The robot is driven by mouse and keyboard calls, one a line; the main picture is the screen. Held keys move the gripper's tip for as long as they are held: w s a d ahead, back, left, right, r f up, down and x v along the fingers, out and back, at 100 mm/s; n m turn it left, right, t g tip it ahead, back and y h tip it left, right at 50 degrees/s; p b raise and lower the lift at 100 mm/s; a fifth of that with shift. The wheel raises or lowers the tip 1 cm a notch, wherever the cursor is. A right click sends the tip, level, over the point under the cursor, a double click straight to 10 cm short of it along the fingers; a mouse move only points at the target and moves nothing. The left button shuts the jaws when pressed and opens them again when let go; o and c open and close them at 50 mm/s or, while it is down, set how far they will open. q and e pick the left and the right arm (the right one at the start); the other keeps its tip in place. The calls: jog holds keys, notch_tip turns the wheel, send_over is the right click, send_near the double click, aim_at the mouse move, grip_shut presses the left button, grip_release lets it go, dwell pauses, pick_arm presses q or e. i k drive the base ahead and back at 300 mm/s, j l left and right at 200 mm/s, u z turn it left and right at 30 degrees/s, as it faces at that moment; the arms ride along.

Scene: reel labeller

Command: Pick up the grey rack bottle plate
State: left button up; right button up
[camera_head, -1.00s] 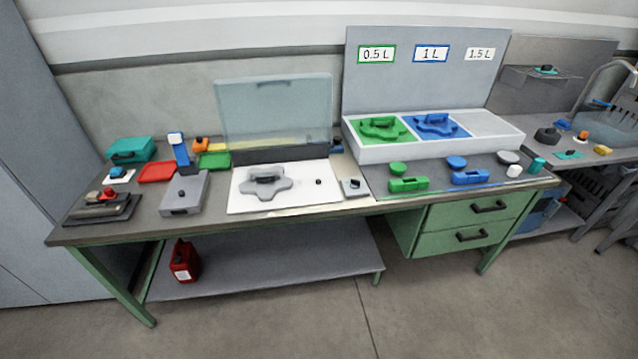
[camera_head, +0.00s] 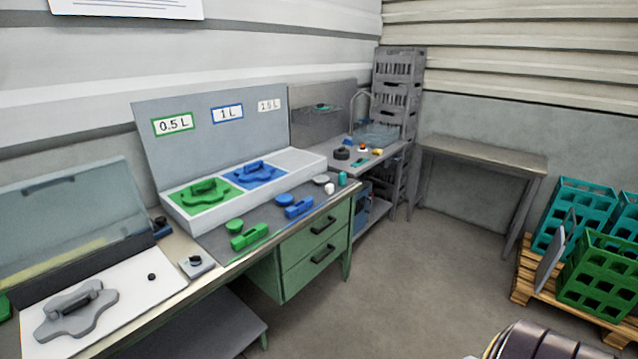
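The grey bottle plate (camera_head: 76,310), lobed with a raised handle on top, lies flat on a white board (camera_head: 120,297) at the lower left. The white rack (camera_head: 240,212) behind the bench top holds a similar green plate (camera_head: 203,192) under the 0.5 L label and a blue plate (camera_head: 256,173) under the 1 L label. The rack's grey section (camera_head: 298,159) under the 1.5 L label is empty. Neither of my grippers is in view.
A clear raised cover (camera_head: 75,215) stands behind the white board. Green and blue blocks (camera_head: 250,236) (camera_head: 298,207) sit on the bench front. At right are a grey table (camera_head: 485,150) and crates (camera_head: 600,275) on a pallet (camera_head: 525,280). The floor (camera_head: 400,270) between is clear.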

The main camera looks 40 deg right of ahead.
aim_at(319, 179)
jog(key=i+l+z, duration=0.1)
jog(key=z, duration=0.3)
jog(key=i+z, duration=0.2)
jog(key=z, duration=0.2)
jog(key=i+z, duration=0.15)
jog(key=z, duration=0.3)
